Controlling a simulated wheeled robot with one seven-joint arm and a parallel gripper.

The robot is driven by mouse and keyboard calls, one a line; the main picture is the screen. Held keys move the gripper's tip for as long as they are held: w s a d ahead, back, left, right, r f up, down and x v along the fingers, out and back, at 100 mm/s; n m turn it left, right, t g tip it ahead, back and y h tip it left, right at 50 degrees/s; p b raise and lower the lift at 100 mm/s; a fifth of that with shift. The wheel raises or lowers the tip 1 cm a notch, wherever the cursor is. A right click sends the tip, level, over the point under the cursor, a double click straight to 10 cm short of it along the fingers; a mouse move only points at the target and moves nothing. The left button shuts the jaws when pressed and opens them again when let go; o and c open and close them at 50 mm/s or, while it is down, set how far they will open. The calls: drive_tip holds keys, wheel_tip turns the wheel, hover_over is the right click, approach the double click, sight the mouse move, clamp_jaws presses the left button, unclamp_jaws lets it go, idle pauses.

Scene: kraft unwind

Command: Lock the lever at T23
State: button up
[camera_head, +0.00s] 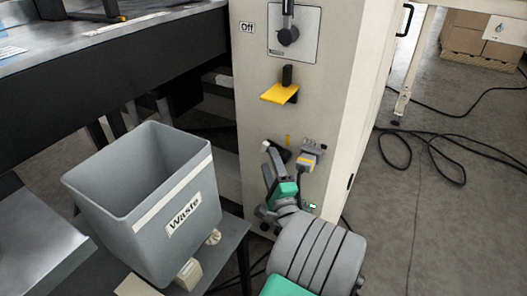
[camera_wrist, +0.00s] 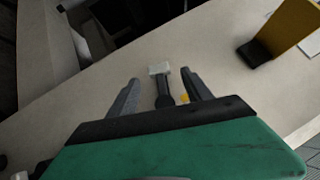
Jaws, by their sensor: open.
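A small dark lever (camera_wrist: 163,92) with a pale, blocky tip (camera_wrist: 158,68) stands out from the beige cabinet face in the wrist view. It lies between the two fingers of my gripper (camera_wrist: 160,88), with gaps on both sides. In the head view my gripper (camera_head: 274,160) is at the lower part of the cabinet, beside the lever's white tip (camera_head: 266,144). My gripper is open and holds nothing. The lever's base is partly hidden by my gripper. No T23 label can be read.
Above is a yellow bracket (camera_head: 279,93), also in the wrist view (camera_wrist: 285,32), and a switch marked Off (camera_head: 288,36). A grey Waste bin (camera_head: 150,205) stands left. Black cables (camera_head: 440,140) lie on the right floor.

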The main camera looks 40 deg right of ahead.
sight(266, 151)
drive_tip(key=p+x, duration=0.1)
drive_tip(key=x, duration=0.2)
drive_tip(key=shift+w+d, duration=0.1)
drive_tip(key=shift+w, duration=0.25)
drive_tip(key=shift+x, duration=1.35)
drive_tip(key=shift+c, duration=0.2)
clamp_jaws()
